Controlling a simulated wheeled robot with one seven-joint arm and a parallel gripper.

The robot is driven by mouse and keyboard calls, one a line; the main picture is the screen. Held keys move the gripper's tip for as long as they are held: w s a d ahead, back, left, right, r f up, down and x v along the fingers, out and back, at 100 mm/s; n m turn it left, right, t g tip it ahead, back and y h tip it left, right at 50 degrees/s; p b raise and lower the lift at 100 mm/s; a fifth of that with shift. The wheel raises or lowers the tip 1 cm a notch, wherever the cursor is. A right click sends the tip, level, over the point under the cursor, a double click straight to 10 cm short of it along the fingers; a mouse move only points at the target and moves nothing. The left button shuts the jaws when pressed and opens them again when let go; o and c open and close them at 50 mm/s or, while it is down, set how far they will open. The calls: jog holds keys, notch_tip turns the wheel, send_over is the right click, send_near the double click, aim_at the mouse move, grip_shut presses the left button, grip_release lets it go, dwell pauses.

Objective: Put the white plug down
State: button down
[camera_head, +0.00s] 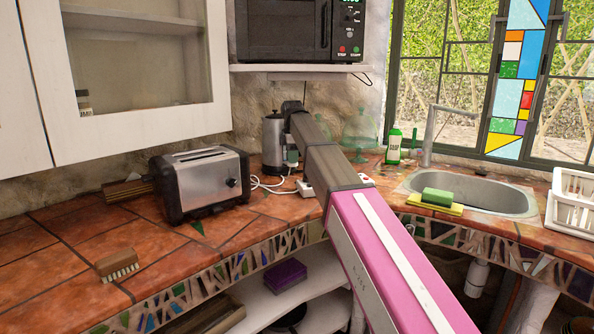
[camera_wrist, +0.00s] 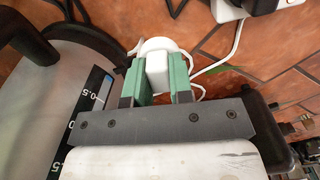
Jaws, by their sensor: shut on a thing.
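The white plug (camera_wrist: 156,66) sits between the green fingers of my gripper (camera_wrist: 160,88) in the wrist view, and the gripper is shut on it. A white cord runs near the plug over the terracotta tiles. How far the plug is above the tiles is hard to tell. In the head view my gripper (camera_head: 292,156) is beside the metal kettle at the back of the counter, and the plug cannot be made out there.
The kettle (camera_head: 272,140) stands close to my gripper, left of it. A toaster (camera_head: 204,182) is left of that. A white power strip (camera_head: 303,187) lies behind my arm. A brush (camera_head: 118,264) lies front left.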

jog(key=shift+w+d+f, duration=0.75)
jog(key=shift+w+d, duration=0.05)
jog(key=shift+w, duration=0.15)
jog(key=shift+f, duration=1.95)
jog(key=shift+f, duration=0.15)
jog(key=c, duration=1)
grip_release()
notch_tip(320, 180, up, 12)
jog(key=shift+r, duration=0.15)
